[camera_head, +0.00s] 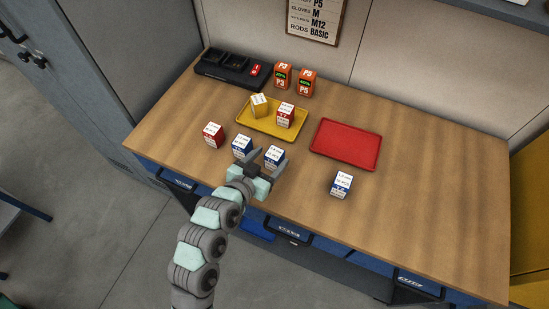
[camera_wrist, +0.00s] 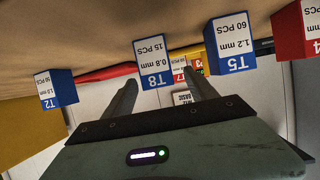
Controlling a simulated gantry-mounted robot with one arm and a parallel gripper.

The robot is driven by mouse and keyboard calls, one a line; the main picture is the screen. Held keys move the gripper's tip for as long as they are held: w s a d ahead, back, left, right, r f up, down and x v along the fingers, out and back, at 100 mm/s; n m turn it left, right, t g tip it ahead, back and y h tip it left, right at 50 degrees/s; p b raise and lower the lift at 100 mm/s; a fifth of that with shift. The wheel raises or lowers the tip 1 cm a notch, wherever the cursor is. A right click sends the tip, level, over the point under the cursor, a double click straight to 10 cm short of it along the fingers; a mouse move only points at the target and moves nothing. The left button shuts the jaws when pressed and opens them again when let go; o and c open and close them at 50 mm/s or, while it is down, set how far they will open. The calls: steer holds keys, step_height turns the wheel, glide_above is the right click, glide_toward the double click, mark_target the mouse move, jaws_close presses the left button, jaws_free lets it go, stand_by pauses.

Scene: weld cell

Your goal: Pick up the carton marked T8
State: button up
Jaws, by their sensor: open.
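My gripper (camera_head: 267,163) is open and empty, low at the bench's front edge. In the wrist view my two fingers (camera_wrist: 160,78) point toward the T8 carton, which appears between their tips. Whether a finger touches it cannot be told.
The T5 carton (camera_head: 242,147) stands close left of T8, with a red carton (camera_head: 213,134) farther left. The T2 carton (camera_head: 341,184) stands right. Behind are a yellow tray (camera_head: 244,121) with two cartons and an empty red tray (camera_head: 345,122). The bench's right side is clear.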

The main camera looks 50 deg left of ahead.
mark_target(279, 151)
steer(key=shift+w+f, duration=0.5)
steer(key=shift+w, duration=0.2)
steer(key=x, duration=0.4)
steer(key=shift+w+a+f, duration=0.1)
steer(key=shift+w, duration=0.05)
steer(key=shift+c, duration=0.6)
jaws_close()
